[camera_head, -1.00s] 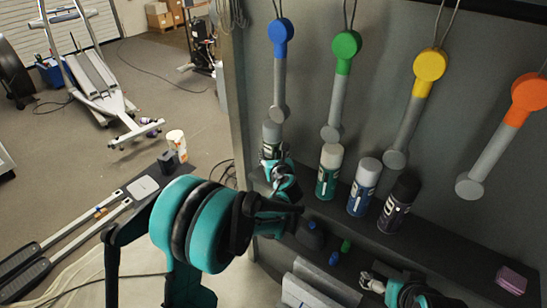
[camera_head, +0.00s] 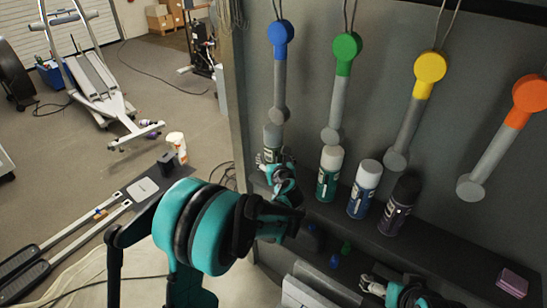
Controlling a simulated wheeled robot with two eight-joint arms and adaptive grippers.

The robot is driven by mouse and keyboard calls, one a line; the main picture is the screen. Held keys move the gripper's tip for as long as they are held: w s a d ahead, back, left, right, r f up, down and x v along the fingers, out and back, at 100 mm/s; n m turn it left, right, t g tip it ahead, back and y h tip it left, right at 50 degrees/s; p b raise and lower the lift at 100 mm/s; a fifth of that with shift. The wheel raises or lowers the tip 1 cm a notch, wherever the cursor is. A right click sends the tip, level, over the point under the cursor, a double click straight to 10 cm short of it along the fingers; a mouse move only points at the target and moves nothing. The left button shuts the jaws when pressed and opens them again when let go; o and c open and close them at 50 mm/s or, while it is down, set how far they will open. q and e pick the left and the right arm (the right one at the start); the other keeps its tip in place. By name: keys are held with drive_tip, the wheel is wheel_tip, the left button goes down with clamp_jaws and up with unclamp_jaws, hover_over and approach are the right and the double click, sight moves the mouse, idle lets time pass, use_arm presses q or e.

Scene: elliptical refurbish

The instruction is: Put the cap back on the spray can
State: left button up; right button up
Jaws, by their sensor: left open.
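Several spray cans stand upright in a row on the shelf: a leftmost grey-topped can (camera_head: 273,136), a green can (camera_head: 328,174), a blue can (camera_head: 363,190) and a black can (camera_head: 399,205). My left gripper (camera_head: 266,161) is open at the leftmost can and hides its lower part; I cannot tell whether it touches. Small objects that look like caps lie on the lower ledge: a green one (camera_head: 346,248) and a blue one (camera_head: 334,261). My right gripper (camera_head: 368,283) is low beside them, apart from the cans; its jaws are too small to read.
Grey tools with blue (camera_head: 281,32), green (camera_head: 347,45), yellow (camera_head: 430,67) and orange (camera_head: 529,92) heads hang above the cans. A pink block (camera_head: 513,283) lies at the shelf's right. The shelf (camera_head: 455,252) is clear between the black can and this block.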

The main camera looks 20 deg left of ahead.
use_arm(q)
drive_tip(key=p+v, duration=0.1)
drive_tip(key=v, duration=0.9)
drive_tip(key=s+a+n+g+h, duration=0.1)
drive_tip(key=s+a+n+g, duration=0.15)
drive_tip(key=s+n, duration=0.6)
drive_tip(key=s+a+n+g+h, duration=0.1)
drive_tip(key=s+a+n+g, duration=0.15)
drive_tip(key=s+n, duration=0.55)
drive_tip(key=s+d+f+n+g+h, duration=0.1)
drive_tip(key=s+d+n+h, duration=0.2)
drive_tip(key=s+n, duration=0.8)
drive_tip(key=n+h, duration=0.1)
drive_tip(key=n, duration=0.2)
drive_tip(key=shift+s+d+f, duration=0.15)
drive_tip(key=shift+d+f, duration=0.1)
drive_tip(key=shift+n, duration=0.25)
wheel_tip(320, 180, down, 9)
drive_tip(key=b, duration=0.9)
drive_tip(key=shift+f, duration=0.15)
